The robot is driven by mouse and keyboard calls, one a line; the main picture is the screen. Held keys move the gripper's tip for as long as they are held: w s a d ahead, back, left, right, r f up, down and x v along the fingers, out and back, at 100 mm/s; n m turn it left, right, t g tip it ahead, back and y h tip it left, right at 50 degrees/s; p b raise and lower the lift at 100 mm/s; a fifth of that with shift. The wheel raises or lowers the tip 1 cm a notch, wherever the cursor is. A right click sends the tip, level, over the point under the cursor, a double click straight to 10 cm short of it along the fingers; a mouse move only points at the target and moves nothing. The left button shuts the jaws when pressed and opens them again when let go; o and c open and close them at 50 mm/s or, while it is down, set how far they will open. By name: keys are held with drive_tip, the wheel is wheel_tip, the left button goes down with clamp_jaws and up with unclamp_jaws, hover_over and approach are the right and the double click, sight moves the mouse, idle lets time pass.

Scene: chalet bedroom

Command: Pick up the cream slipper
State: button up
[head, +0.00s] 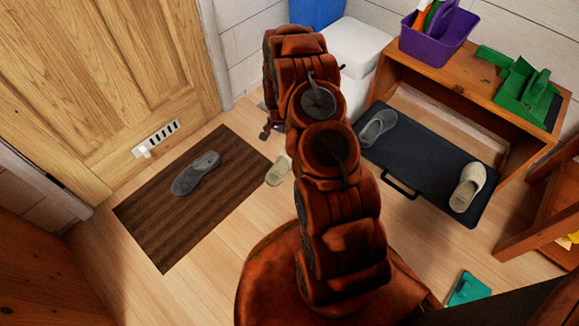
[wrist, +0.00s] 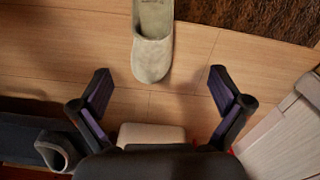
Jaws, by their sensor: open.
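A cream slipper (head: 279,171) lies on the wooden floor between the brown mat and the dark tray, partly hidden behind my arm in the head view. In the wrist view this slipper (wrist: 152,45) lies at the top centre, its closed toe pointing down toward the gap between my fingers. My gripper (wrist: 160,75) is open and empty, above and apart from the slipper. In the head view my gripper is mostly hidden behind my arm. A second cream slipper (head: 468,187) lies on the right end of the dark tray (head: 425,160).
A grey slipper (head: 378,128) lies on the tray's left end, and a darker grey shoe (head: 196,173) on the brown mat (head: 165,225). A wooden bench (head: 470,95) bears a purple caddy (head: 437,45). A white container (head: 355,45) stands by the wall. A teal item (head: 468,289) lies lower right.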

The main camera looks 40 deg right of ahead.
sight(285, 155)
drive_tip(key=shift+m, duration=0.4)
drive_tip(key=f, duration=0.2)
drive_tip(key=d+f+b, duration=0.1)
drive_tip(key=f, duration=0.2)
drive_tip(key=d+f+b, duration=0.1)
drive_tip(key=f, duration=0.2)
drive_tip(key=shift+s, duration=0.25)
drive_tip(key=shift+s+a+f+b, duration=0.1)
drive_tip(key=shift+f+b, duration=0.9)
drive_tip(key=shift+f, duration=0.95)
drive_tip(key=shift+s+f+b, duration=0.1)
drive_tip(key=shift+f+b, duration=0.9)
drive_tip(key=shift+f, duration=0.95)
drive_tip(key=shift+c, duration=0.2)
drive_tip(key=c, duration=1)
drive_tip(key=shift+r, duration=0.1)
